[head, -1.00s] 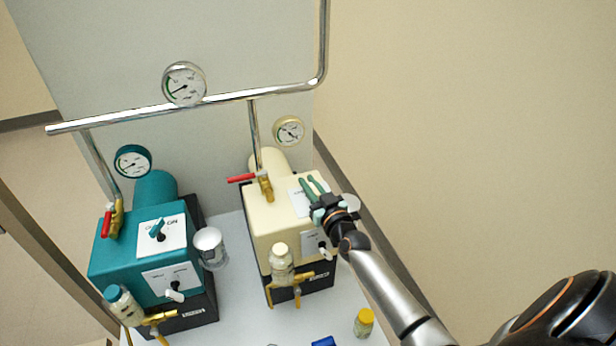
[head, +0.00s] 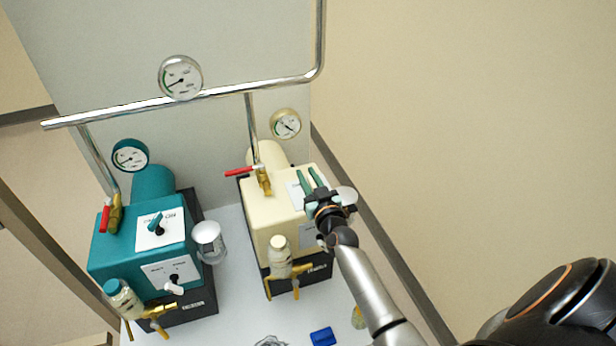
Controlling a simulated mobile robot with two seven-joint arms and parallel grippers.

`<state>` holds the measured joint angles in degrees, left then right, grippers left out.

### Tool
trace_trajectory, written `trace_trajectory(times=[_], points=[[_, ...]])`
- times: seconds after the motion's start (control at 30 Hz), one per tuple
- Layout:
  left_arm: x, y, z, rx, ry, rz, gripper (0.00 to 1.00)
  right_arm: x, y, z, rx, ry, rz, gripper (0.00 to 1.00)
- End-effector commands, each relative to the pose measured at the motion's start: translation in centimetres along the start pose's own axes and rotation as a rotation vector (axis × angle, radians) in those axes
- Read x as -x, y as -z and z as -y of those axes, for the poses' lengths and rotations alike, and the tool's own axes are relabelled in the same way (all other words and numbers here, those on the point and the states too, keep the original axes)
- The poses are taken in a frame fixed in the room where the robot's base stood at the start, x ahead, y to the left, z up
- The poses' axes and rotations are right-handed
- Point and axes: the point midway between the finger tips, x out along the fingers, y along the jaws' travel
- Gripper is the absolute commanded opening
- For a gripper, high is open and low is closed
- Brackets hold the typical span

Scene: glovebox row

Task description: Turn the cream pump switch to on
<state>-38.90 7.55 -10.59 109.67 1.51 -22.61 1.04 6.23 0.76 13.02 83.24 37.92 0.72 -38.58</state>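My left gripper is not in view.
A teal pump (head: 110,245) with its own switch (head: 156,223) stands at the left. A red-handled valve (head: 262,178) and a cream gauge (head: 286,123) are close behind my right gripper. A blue item (head: 322,336) lies at the front.

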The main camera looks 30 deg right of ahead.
Motion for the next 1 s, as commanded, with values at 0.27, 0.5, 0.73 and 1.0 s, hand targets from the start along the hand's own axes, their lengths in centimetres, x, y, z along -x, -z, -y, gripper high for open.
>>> trace_trajectory(times=[0.27, 0.5, 0.73, 1.0], points=[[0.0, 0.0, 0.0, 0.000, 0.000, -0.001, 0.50, 0.0, 0.0, 0.0, 0.000, 0.000, 0.000, 0.45], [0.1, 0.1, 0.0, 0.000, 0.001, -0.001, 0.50, 0.5, 0.0, 0.0, 0.000, 0.000, 0.000, 0.45], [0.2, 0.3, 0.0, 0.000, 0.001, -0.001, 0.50, 4.2, -0.2, 0.0, 0.000, 0.000, 0.004, 0.45], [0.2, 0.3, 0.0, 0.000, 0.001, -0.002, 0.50, 9.4, -0.1, -0.1, 0.000, 0.000, 0.002, 0.45]])
